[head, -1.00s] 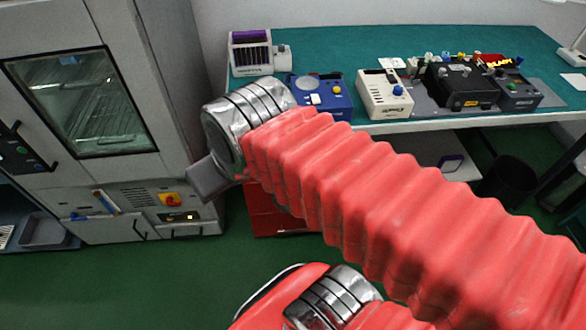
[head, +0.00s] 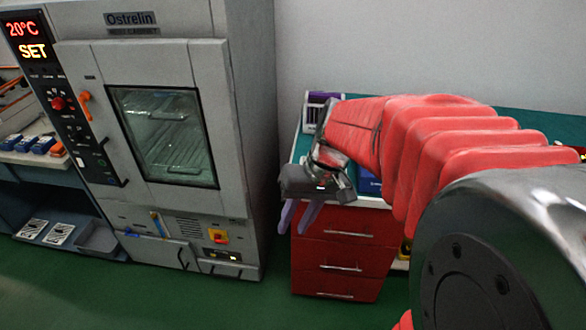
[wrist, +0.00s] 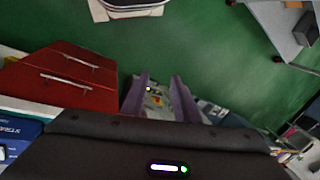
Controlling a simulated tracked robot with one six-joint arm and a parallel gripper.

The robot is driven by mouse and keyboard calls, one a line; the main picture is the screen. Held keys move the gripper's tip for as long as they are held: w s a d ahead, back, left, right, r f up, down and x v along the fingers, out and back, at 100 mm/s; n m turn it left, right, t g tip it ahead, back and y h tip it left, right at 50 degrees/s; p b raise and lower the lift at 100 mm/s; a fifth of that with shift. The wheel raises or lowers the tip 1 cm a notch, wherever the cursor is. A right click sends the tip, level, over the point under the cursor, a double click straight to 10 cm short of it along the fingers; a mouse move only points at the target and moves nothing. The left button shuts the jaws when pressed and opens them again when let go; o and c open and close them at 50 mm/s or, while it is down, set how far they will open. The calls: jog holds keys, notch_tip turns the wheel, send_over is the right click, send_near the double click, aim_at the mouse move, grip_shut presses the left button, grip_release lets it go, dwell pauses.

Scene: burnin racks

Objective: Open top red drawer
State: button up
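The red drawer cabinet (head: 318,256) stands under the left end of the bench, with three drawer fronts, each with a silver bar handle. The top red drawer (head: 318,222) looks shut, its handle (head: 348,233) showing clear of my arm. My gripper (head: 297,226) hangs in front of the cabinet's upper left corner, its two purple fingers spread and pointing down. In the wrist view the fingers of my gripper (wrist: 160,95) are apart with nothing held between them. The red drawer cabinet (wrist: 75,65) lies left of them there, with two handles visible.
A tall grey oven cabinet (head: 245,150) stands left of the drawers, with a narrow floor gap between. The green bench top (head: 305,147) carries a purple-topped device (head: 322,100) and a blue device (head: 368,185). The green floor (head: 190,305) in front is clear.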

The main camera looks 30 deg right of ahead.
jog(key=w+d+f+m+t+y, duration=0.2)
jog(key=w+d+f+y, duration=0.15)
jog(key=d+f, duration=0.45)
jog(key=w+d+f+m+t+y, duration=0.1)
jog(key=w+d+f+m+y, duration=0.2)
jog(key=d+f, duration=0.45)
jog(key=m+t, duration=0.6)
jog(key=t, duration=0.4)
send_near(346, 233)
jog(key=v, duration=0.4)
jog(key=shift+w+f+h, duration=0.1)
jog(key=shift+f+h, duration=0.1)
jog(key=shift+h, duration=0.05)
jog(key=x, duration=1.3)
jog(key=shift+w+a, duration=0.2)
jog(key=shift+w, duration=0.15)
jog(key=shift+c, duration=0.7)
